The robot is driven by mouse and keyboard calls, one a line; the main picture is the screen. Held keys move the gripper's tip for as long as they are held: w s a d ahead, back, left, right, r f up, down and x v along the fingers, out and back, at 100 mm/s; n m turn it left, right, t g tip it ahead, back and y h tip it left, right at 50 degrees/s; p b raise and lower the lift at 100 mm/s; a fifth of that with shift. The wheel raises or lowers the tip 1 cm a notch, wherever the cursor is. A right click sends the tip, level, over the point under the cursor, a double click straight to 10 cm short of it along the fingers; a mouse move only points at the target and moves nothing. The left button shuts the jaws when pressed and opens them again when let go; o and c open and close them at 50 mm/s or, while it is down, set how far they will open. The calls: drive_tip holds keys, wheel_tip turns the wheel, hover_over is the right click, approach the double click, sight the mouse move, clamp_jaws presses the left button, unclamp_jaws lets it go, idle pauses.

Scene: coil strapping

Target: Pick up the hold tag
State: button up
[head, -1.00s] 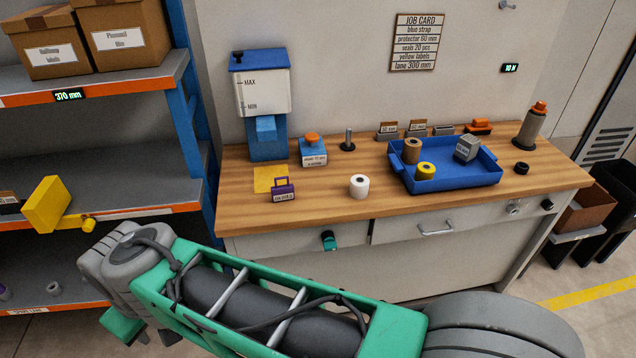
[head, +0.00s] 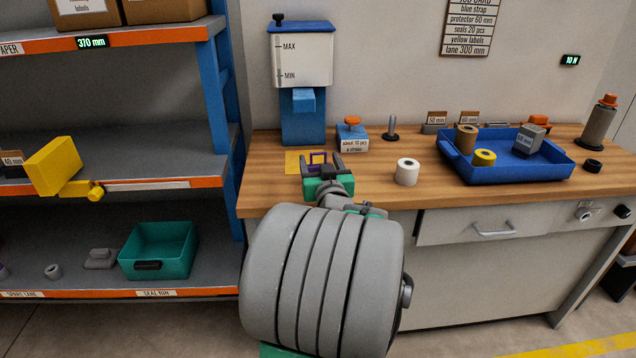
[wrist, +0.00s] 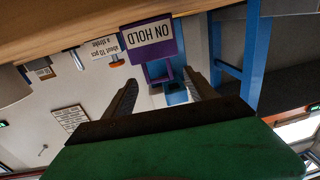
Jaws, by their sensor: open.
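The hold tag is purple with a white plate reading "ON HOLD"; its plate (wrist: 152,36) shows upside down in the wrist view, with the purple loop handle below it in the picture. In the head view only the purple handle (head: 318,155) shows; my gripper hides the plate. My gripper (head: 322,168) is open, its two fingers pointing at the tag near the table's front left. In the wrist view the fingertips (wrist: 161,77) lie to either side of the handle. I cannot tell whether they touch it.
A yellow sheet (head: 292,160) lies by the tag on the wooden bench (head: 420,198). A seal box (head: 352,140) and a blue-and-white dispenser (head: 302,85) stand behind. A white roll (head: 407,172) is close on the right, then a blue tray (head: 510,170). Shelving (head: 120,185) is at left.

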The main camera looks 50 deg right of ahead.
drive_tip(key=x, duration=0.6)
drive_tip(key=shift+w+d+f, duration=0.15)
drive_tip(key=shift+c, duration=0.4)
clamp_jaws()
